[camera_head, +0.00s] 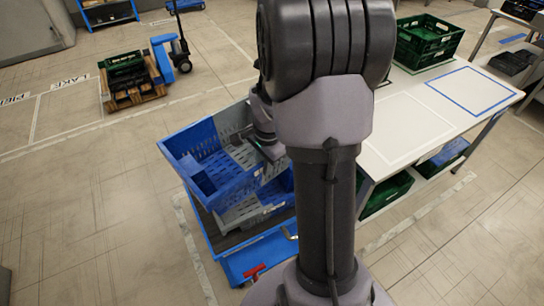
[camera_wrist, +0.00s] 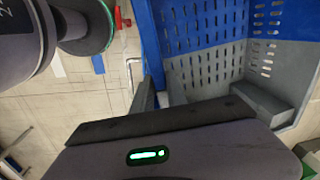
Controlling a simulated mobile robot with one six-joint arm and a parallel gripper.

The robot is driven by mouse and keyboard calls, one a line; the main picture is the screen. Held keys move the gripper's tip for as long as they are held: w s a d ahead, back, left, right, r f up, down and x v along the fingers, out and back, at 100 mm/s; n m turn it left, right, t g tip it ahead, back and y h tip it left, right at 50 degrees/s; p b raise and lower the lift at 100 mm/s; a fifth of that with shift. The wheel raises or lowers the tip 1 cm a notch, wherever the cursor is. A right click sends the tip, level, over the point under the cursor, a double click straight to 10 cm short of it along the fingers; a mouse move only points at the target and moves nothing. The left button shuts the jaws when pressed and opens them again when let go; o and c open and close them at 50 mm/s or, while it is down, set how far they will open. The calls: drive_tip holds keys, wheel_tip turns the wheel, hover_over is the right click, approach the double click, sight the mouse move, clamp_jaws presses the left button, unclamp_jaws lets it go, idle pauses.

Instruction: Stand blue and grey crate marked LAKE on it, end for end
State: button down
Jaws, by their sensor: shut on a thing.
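A blue and grey crate (camera_head: 192,147) is in the head view, its left part blue and its right part grey. My gripper (camera_head: 271,150) is shut on its right side wall, partly hidden by my own arm. The held crate is over a second blue and grey crate (camera_head: 238,211), which stands on a blue trolley (camera_head: 213,235). Whether the two crates touch cannot be told. In the wrist view the held crate's perforated inside (camera_wrist: 205,65) shows, blue above and grey below. No LAKE mark on either crate can be read.
A white table (camera_head: 408,125) with a green crate (camera_head: 428,37) and a blue outlined rectangle stands to the right. A pallet with a dark green crate (camera_head: 125,68) stands at the back left, by a floor mark LAKE (camera_head: 70,81).

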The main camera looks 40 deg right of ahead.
wheel_tip(320, 180, down, 10)
drive_tip(key=s+d+m+b, duration=0.1)
drive_tip(key=d+m+b, duration=0.1)
drive_tip(key=b, duration=0.5)
drive_tip(key=shift+s+d+r+m, duration=0.15)
drive_tip(key=shift+d+r+m, duration=0.1)
drive_tip(key=shift+m, duration=0.05)
drive_tip(key=c, duration=1.3)
unclamp_jaws()
drive_tip(key=shift+o, duration=0.2)
wheel_tip(320, 180, up, 17)
drive_tip(key=s+p, duration=0.2)
drive_tip(key=p, duration=0.4)
drive_tip(key=shift+s+a+r, duration=0.15)
drive_tip(key=shift+s+a, duration=0.2)
